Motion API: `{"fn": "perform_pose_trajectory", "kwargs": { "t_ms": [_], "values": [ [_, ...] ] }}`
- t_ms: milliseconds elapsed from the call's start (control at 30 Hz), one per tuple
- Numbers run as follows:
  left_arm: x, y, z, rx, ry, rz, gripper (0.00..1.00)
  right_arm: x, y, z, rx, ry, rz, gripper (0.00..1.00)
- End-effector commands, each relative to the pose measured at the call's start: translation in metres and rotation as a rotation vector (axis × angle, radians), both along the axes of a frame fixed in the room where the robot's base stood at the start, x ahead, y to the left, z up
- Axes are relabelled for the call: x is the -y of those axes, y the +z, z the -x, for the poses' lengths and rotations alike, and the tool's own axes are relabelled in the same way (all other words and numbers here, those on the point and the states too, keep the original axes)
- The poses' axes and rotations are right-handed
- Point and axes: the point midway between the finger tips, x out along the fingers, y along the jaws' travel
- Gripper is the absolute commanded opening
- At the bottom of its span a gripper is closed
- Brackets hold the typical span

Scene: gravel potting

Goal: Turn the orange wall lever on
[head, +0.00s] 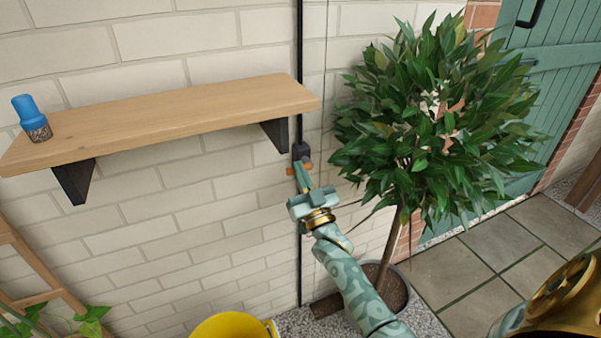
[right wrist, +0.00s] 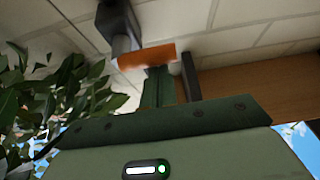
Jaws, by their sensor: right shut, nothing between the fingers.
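The orange lever (head: 291,171) sits on a dark switch box (head: 301,151) on the brick wall, just below the right end of the wooden shelf. It lies roughly sideways, and my gripper hides its middle. My right gripper (head: 303,177) is shut and empty, its fingers pointing up at the lever. In the right wrist view the lever (right wrist: 147,56) crosses just beyond the shut fingertips (right wrist: 158,72), with the dark box (right wrist: 117,26) behind it. I cannot tell whether fingers and lever touch. My left gripper is not in view.
A leafy potted tree (head: 430,120) crowds the right side. A yellow bucket (head: 233,327) stands below. A dark pipe runs down the wall.

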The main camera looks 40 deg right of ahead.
Motion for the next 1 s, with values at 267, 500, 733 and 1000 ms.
{"fn": "perform_pose_trajectory", "kwargs": {
  "t_ms": [267, 500, 733, 1000],
  "values": [
    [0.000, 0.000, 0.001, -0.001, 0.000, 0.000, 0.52, 0.000, -0.002, 0.000, -0.012, 0.001, 0.046, 0.00],
    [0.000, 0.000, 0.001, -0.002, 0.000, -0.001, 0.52, -0.001, -0.004, 0.000, -0.022, 0.000, 0.086, 0.00],
    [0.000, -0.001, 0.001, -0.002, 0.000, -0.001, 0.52, -0.001, -0.006, 0.000, -0.033, 0.000, 0.134, 0.00],
    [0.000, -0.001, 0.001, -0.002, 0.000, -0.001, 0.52, -0.001, -0.012, 0.000, -0.065, 0.001, 0.267, 0.00]
  ]
}}
